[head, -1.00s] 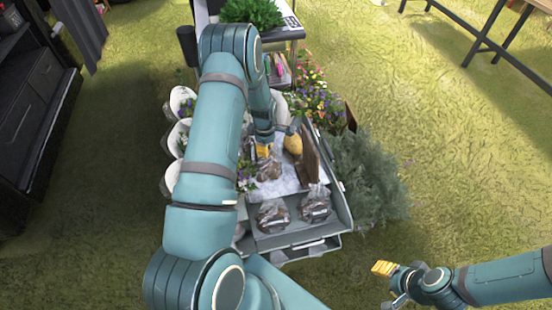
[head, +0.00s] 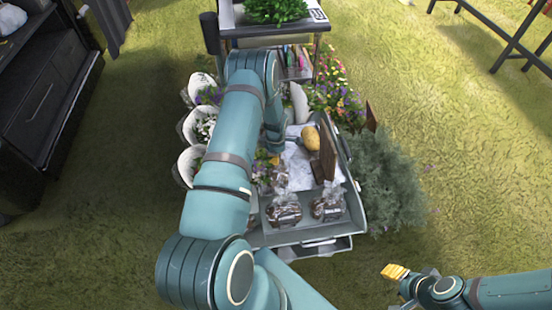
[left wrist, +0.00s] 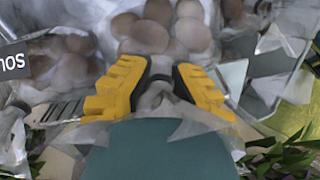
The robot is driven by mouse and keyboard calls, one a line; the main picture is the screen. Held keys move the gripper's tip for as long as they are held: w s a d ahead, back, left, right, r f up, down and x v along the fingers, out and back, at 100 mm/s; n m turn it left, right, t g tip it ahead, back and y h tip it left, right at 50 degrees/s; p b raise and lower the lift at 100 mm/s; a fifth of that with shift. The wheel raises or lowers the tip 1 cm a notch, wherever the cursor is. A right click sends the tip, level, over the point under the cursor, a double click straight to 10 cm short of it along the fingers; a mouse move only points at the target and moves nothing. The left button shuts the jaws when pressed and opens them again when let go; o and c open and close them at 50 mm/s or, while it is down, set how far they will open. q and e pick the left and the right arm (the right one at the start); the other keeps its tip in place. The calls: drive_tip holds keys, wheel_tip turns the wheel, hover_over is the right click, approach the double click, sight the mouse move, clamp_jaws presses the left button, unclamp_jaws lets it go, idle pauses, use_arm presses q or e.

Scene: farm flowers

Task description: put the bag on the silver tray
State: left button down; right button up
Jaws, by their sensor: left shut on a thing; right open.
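A clear bag of brown round things (left wrist: 150,35) with a dark label fills the upper left wrist view. My left gripper (left wrist: 157,85) has its yellow fingers shut on the bag's gathered top. In the head view my left arm mostly hides this gripper, and a bag shows only partly beside the arm (head: 276,180). Two more clear bags, a left one (head: 284,209) and a right one (head: 328,203), stand upright at the near end of a grey, silver-looking tray (head: 357,205). My right gripper (head: 396,272) is open and empty over the grass at the lower right.
A shelf with a green plant (head: 277,10) stands behind.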

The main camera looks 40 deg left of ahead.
use_arm(q)
drive_tip(key=shift+f, duration=0.35)
drive_tip(key=shift+r, duration=0.1)
drive_tip(key=c, duration=0.9)
unclamp_jaws()
wheel_tip(320, 180, up, 12)
drive_tip(key=p, duration=0.2)
drive_tip(key=shift+p, duration=0.35)
drive_tip(key=s+d+f+m+h, duration=0.1)
drive_tip(key=s+d+f+m, duration=0.1)
drive_tip(key=d+m, duration=0.8)
drive_tip(key=s+d+r+m+h, duration=0.1)
drive_tip(key=s+d+m, duration=0.5)
drive_tip(key=d, duration=0.6)
drive_tip(key=s+d+r+m+t+h, duration=0.1)
drive_tip(key=s+d+r+m, duration=0.2)
drive_tip(key=d, duration=1)
drive_tip(key=s+m, duration=0.3)
drive_tip(key=s, duration=0.1)
drive_tip(key=shift+s+r+t+h, duration=0.2)
drive_tip(key=shift+t+h, duration=0.1)
drive_tip(key=shift+h, duration=0.1)
